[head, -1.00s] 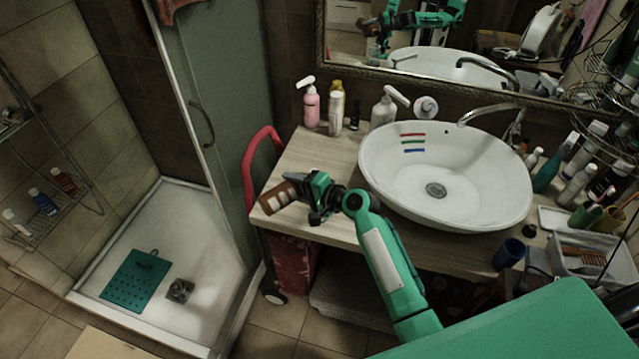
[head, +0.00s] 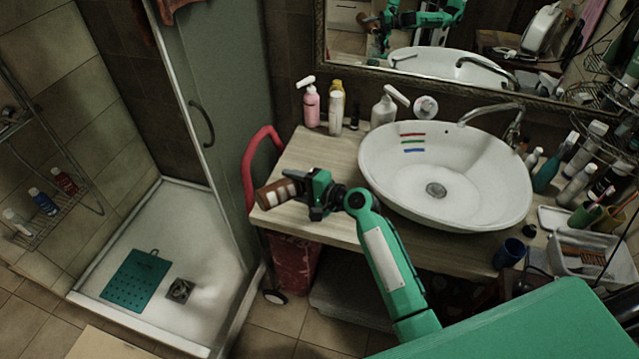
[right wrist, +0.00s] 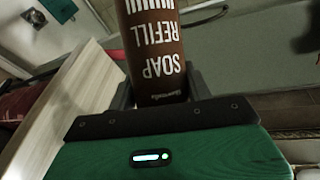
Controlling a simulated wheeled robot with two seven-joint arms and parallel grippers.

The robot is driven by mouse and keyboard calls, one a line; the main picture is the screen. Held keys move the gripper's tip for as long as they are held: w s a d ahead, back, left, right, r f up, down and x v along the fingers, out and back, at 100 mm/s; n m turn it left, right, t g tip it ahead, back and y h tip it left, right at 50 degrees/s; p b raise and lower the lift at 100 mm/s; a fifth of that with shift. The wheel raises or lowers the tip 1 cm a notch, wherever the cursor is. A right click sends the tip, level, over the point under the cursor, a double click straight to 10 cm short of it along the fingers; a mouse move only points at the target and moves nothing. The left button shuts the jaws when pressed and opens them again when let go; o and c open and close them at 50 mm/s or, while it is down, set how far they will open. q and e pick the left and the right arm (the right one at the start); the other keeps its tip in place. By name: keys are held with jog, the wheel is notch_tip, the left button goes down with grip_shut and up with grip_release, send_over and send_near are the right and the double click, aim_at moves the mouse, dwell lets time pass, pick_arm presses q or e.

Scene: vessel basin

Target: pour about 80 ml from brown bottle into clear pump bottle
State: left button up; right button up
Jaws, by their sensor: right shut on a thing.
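The brown bottle (head: 275,194) is in my right gripper (head: 297,184), above the left end of the counter. It lies tilted far over, close to level, with one end toward the left of the head view. In the right wrist view the brown bottle (right wrist: 152,45) shows a white "SOAP REFILL" label, upside down, between the shut fingers. A pale, see-through pump bottle (head: 383,110) with a white pump head stands upright at the back of the counter, left of the basin. It is well apart from the brown bottle. My left gripper is not in view.
A pink pump bottle (head: 311,106) and a white bottle (head: 336,112) stand at the back left. The white basin (head: 436,205) with its tap (head: 490,112) fills the middle. Several bottles crowd the right side. The counter's left front (head: 305,155) is mostly clear.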

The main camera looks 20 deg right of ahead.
jog(key=shift+r+m+y, duration=0.3)
dwell(1.1)
jog(key=f+n+h, duration=0.1)
jog(key=f+n, duration=0.1)
jog(key=shift+s+a+f+n+h, duration=0.1)
jog(key=shift+a+f+n+h, duration=0.2)
jog(key=shift+h, duration=0.1)
jog(key=shift+d+f+n, duration=0.1)
jog(key=shift+n, duration=0.2)
jog(key=shift+f+h+b, duration=0.1)
jog(key=shift+h+b, duration=0.2)
